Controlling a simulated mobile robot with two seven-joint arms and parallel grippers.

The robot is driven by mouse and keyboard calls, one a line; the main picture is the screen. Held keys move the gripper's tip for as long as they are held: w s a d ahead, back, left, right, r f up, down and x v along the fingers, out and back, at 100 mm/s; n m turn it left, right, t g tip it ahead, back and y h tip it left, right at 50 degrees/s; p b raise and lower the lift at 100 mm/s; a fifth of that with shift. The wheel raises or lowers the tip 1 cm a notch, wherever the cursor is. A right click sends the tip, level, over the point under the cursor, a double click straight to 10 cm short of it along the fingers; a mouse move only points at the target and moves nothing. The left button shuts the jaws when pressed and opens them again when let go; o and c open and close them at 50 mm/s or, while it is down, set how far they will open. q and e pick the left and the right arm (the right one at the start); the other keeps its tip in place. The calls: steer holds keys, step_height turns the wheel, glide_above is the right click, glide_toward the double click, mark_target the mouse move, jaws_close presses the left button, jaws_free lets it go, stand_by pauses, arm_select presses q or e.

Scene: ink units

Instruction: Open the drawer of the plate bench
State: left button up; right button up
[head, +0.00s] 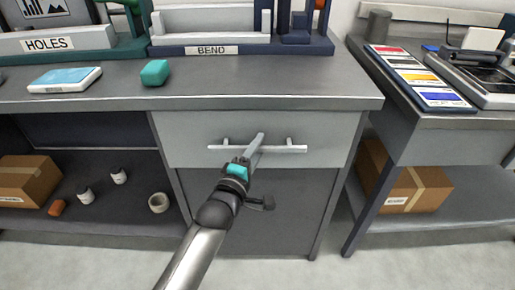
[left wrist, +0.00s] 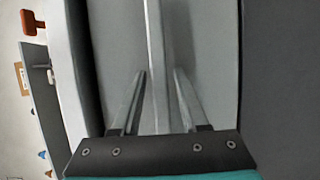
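The plate bench (head: 120,108) has a grey top with a light grey drawer (head: 335,130) under its right part. The drawer front looks flush with the bench, so the drawer appears closed. A horizontal silver bar handle (head: 292,149) is on the front. My left gripper (head: 256,143) is at the middle of this handle. In the left wrist view the handle bar (left wrist: 154,45) runs between the two fingers of the gripper (left wrist: 158,75), with gaps showing on both sides. The fingers are apart. Contact with the bar cannot be made out. My right gripper is not in view.
A teal block (head: 155,72) and a blue-topped box (head: 65,79) lie on the bench top, before stations marked HOLES and BEND. A cardboard box (head: 25,181) and small items sit on the shelf at left. Another bench (head: 440,122) stands at right.

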arm_select(q)
jaws_close()
stand_by(1.1)
